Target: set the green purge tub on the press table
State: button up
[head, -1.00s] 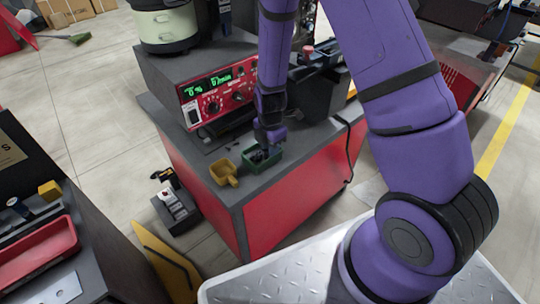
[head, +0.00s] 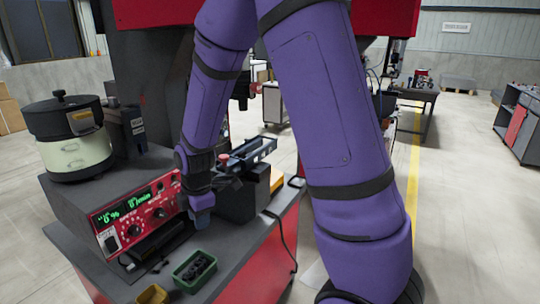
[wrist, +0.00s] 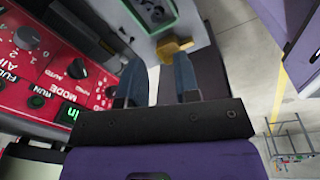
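The green purge tub (head: 194,271) stands on the near part of the grey bench top (head: 232,262), with dark pieces inside. It also shows at the top of the wrist view (wrist: 149,32), cut by the frame edge. My gripper (head: 201,219) is above the bench, behind the tub and apart from it, beside the red control panel. In the wrist view my gripper (wrist: 160,63) has its two fingers apart with nothing between them. I cannot tell for sure which surface is the press table.
A mustard scoop (head: 152,294) lies left of the tub. The red control panel (head: 138,217) and a lidded cooker (head: 72,137) are at left. A black box (head: 240,197) stands right of my gripper. A cable (head: 284,238) hangs over the bench edge.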

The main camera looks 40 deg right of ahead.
jog(key=s+d+r+m+t, duration=0.2)
jog(key=s+r+m, duration=0.6)
jog(key=s+r, duration=0.3)
jog(key=s+d+r+m+t, duration=0.2)
jog(key=s+r+m, duration=0.7)
jog(key=s+r, duration=0.3)
jog(key=shift+d+r, duration=0.4)
jog(key=shift+r, duration=0.5)
